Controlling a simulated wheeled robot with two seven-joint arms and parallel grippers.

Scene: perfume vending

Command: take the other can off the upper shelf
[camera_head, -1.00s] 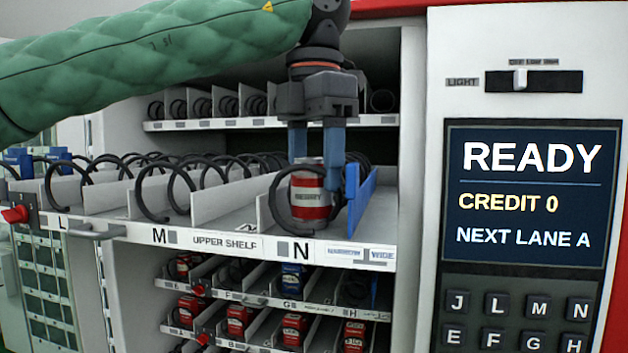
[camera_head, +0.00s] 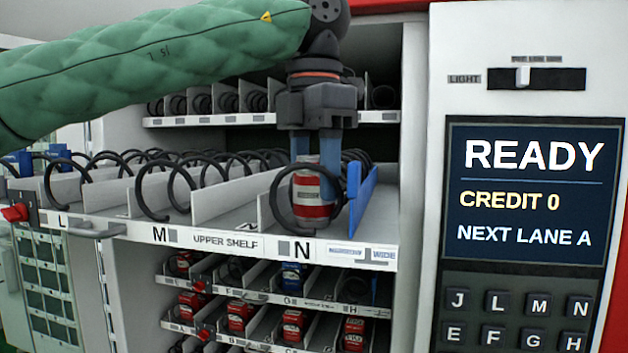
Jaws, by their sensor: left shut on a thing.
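A red and white can (camera_head: 312,200) stands in lane N of the pulled-out upper shelf (camera_head: 225,242), with a black coil around it at the front. My left gripper (camera_head: 316,160) points straight down from above, its blue fingers on both sides of the can's top. It is shut on the can. Part of the can is hidden by the coil. My right gripper is not in view.
A blue divider (camera_head: 362,198) stands just right of the can and a white divider to its left. Other lanes hold black coils (camera_head: 155,192). Lower shelves hold several red cans and a blue one (camera_head: 292,277). A screen (camera_head: 533,195) reading READY is at the right.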

